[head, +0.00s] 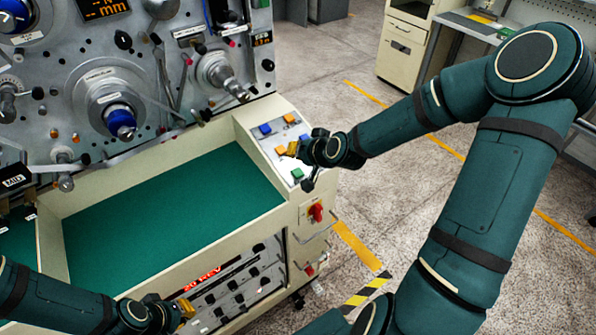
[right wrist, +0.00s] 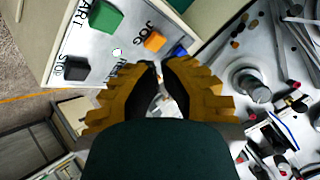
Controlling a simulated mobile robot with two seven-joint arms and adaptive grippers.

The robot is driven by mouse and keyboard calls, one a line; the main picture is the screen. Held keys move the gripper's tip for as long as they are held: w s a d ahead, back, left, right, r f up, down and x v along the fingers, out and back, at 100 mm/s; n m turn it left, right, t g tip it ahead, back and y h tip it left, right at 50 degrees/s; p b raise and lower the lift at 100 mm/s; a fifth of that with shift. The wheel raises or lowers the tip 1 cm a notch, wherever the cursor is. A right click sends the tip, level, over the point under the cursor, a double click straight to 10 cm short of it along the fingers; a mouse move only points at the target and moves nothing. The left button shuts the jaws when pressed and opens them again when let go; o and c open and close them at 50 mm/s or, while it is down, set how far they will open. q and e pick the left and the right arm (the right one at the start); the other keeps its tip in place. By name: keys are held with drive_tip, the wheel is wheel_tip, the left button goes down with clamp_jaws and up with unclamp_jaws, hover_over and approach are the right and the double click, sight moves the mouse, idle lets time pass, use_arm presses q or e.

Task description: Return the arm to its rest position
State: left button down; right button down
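My right arm (head: 480,190) reaches in from the right, elbow high, in the head view. Its gripper (head: 298,150) is over the sloped button panel (head: 262,149) at the machine's right end. In the right wrist view the yellow-padded fingers (right wrist: 161,72) are drawn together with only a narrow gap and nothing held. Whether the tips touch the panel I cannot tell. My left gripper (head: 188,308) is low at the left, in front of the machine; its fingers are mostly hidden, so its opening is unclear.
The panel carries a green button (right wrist: 100,18), a black STOP button (right wrist: 76,68) and an orange JOG button (right wrist: 154,41). The winding machine (head: 45,75) has a green-lined tray (head: 170,215) and a red switch (head: 316,212). Open floor (head: 330,85) lies to the right.

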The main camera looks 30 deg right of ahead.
idle(0.3)
drive_tip(key=s+a+f+g+y+b, duration=0.1)
drive_tip(key=a+f, duration=0.3)
drive_tip(key=f, duration=0.1)
drive_tip(key=s+a+f+n+g+b, duration=0.1)
drive_tip(key=s+a+f+b, duration=0.1)
drive_tip(key=a+f, duration=0.3)
drive_tip(key=s+a+f+g+y+b, duration=0.1)
drive_tip(key=s+a+f, duration=0.1)
drive_tip(key=a+f, duration=0.2)
drive_tip(key=shift+s+a+f+n+g+y+b, duration=0.3)
drive_tip(key=shift+f+n, duration=0.1)
drive_tip(key=shift+f, duration=0.15)
drive_tip(key=s+a+f+n+g+b, duration=0.3)
drive_tip(key=s+a+f, duration=0.4)
drive_tip(key=s+f, duration=0.4)
drive_tip(key=shift+s+a+f+g+b, duration=0.25)
drive_tip(key=shift+f+g+b, duration=0.15)
drive_tip(key=shift+f+g, duration=0.35)
